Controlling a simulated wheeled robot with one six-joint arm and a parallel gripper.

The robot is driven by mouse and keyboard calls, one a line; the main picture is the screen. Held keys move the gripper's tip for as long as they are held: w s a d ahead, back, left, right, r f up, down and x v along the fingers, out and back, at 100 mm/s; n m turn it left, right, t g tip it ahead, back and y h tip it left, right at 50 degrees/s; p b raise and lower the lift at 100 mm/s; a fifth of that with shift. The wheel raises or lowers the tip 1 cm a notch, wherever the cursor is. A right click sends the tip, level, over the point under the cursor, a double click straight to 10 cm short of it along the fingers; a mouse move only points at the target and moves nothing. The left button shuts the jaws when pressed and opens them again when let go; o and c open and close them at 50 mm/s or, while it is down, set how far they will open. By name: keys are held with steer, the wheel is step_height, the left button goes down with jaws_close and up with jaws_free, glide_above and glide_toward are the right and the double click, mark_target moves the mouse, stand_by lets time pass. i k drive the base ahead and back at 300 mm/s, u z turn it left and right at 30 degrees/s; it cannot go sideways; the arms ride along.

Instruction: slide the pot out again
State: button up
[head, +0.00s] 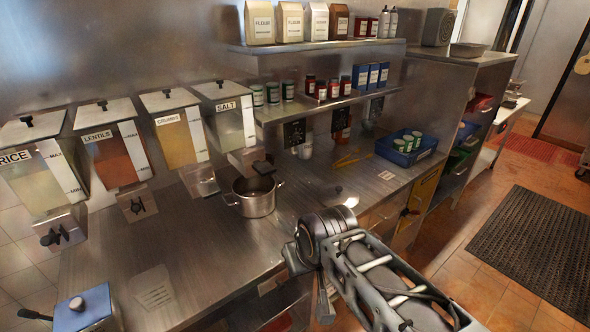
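The steel pot (258,202), with two side handles, stands upright on the steel counter. It is under the front of the salt dispenser (227,122), whose spout (246,158) and black knob (263,167) overlap the pot's back rim in the picture. The pot's dark inside shows, but I cannot tell whether anything is in it. My arm comes in from the lower right, and its joint is right of and below the pot in the picture, apart from it. My gripper's fingers do not show clearly.
Dispensers for rice (35,165), lentils (113,152) and crumbs (175,132) hang left of the salt. The counter (215,245) is clear in front of the pot. A blue crate (385,148) of jars stands to the right. A blue box (85,308) is at lower left.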

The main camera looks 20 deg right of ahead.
mark_target(255, 195)
steer(key=z, duration=0.05)
steer(key=k, duration=0.35)
steer(key=z, duration=1.6)
steer(key=i, duration=1.35)
steer(key=u, duration=2)
steer(key=i, duration=0.5)
steer(key=u, duration=0.15)
